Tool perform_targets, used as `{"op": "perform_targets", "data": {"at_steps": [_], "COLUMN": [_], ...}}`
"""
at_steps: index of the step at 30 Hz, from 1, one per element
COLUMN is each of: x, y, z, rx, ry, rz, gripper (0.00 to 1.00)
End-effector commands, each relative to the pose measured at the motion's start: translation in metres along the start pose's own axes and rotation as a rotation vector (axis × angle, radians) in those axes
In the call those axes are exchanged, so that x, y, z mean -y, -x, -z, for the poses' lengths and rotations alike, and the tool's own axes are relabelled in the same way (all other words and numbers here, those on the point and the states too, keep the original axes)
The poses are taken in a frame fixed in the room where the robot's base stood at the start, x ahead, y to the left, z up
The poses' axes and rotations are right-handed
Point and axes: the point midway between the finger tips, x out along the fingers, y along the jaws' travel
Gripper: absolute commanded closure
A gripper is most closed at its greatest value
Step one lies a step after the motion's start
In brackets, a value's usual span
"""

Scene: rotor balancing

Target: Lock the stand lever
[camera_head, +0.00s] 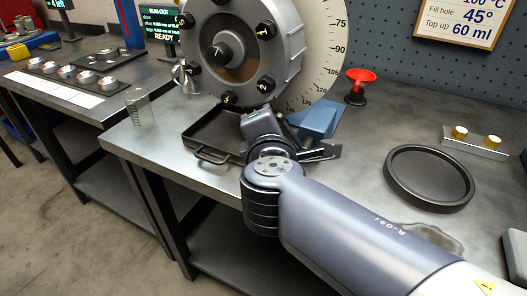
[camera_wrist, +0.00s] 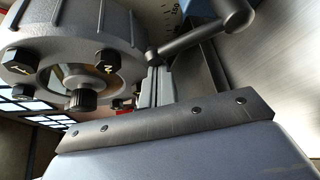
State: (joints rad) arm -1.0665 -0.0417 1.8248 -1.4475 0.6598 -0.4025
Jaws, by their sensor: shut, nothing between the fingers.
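The stand lever (camera_wrist: 195,40) is a dark rod with a rounded knob at its end, at the top right of the wrist view. Its inner end lies beside the grey rotor housing. My gripper (camera_wrist: 157,75) is shut and empty, its narrow fingers pointing up the wrist view just below the lever's inner end. I cannot tell whether they touch it. The rotor housing (camera_head: 285,45) stands upright with numbered dark knobs on its face. A blue stand part (camera_head: 319,121) shows behind my wrist in the head view, where I cannot make out the lever.
A black tray (camera_head: 215,137) lies under the rotor. A clear beaker (camera_head: 137,106) stands at the bench's left edge. A wet patch lies near my arm.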

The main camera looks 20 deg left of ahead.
Motion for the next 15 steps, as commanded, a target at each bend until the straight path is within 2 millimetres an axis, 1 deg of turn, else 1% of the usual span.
{"op": "perform_targets", "data": {"at_steps": [1, 15], "x": [0.007, 0.002], "y": [0.0, 0.015], "z": [0.0, -0.026], "rx": [0.003, 0.002], "ry": [-0.035, -0.337], "rz": [-0.022, -0.198], "gripper": [1.0, 1.0]}}
